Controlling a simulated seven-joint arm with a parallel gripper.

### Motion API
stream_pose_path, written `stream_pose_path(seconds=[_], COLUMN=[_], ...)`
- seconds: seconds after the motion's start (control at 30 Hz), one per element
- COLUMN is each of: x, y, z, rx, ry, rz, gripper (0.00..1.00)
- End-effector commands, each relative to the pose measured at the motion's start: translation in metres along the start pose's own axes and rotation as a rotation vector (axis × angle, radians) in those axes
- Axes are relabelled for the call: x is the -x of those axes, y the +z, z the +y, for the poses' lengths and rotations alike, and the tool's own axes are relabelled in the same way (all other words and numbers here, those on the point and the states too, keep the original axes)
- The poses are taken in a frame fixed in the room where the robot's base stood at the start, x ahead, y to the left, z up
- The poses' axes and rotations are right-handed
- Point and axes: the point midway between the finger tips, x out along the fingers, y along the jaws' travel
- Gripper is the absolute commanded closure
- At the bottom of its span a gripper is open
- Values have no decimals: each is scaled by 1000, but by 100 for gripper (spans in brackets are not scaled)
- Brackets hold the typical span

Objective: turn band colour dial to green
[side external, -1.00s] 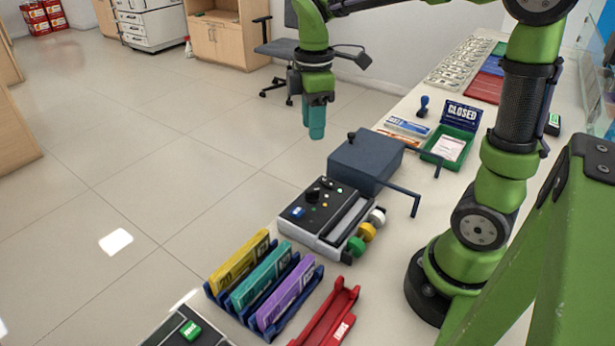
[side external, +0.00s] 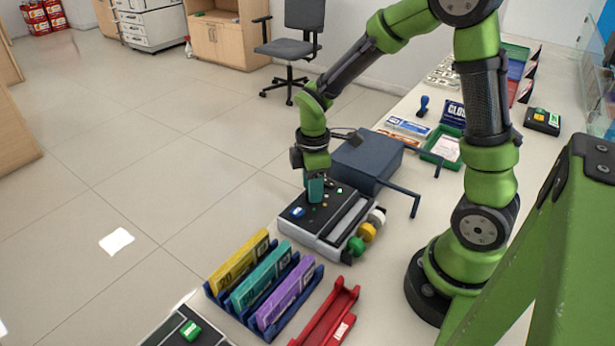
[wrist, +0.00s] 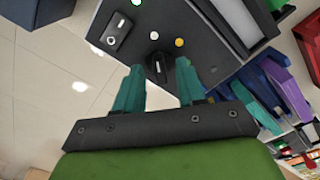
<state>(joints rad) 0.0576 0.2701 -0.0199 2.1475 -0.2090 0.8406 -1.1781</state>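The band colour dial (wrist: 157,67) is a black knob with a pale pointer mark on the dark panel of a grey machine (side external: 312,243). In the wrist view it lies between the teal fingertips of my gripper (wrist: 160,66), which are apart. I cannot tell whether they touch it. A yellow dot (wrist: 179,42) and a white dot (wrist: 153,35) are on the panel near the dial. I cannot make out a green dot there. In the side view my gripper (side external: 315,190) points down at the panel and hides the dial.
A blue-grey box (side external: 365,160) with bar handles stands close behind the machine. Green, yellow and white rolls (side external: 367,232) are on the machine's right side. A blue rack (side external: 275,328) with yellow, teal and purple bundles and a red tray (side external: 328,318) stand in front.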

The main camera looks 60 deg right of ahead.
Motion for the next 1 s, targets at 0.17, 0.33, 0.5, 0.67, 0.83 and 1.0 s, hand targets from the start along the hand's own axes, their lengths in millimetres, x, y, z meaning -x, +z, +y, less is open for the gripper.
stream_pose_path(seconds=[0.17, 0.33, 0.5, 0.67, 0.83, 1.0], x=[-1, -1, -1, 0, 0, 0], y=[0, 0, 0, 0, 0, 0], z=[0, 0, 0, 0, 0, 0], rx=[-1, 0, 0, -1, -18, -78], ry=[-1, -1, -1, -1, -1, 0], rz=[0, 0, 0, 0, -1, -2], gripper=[61, 74, 100, 100, 100, 100])
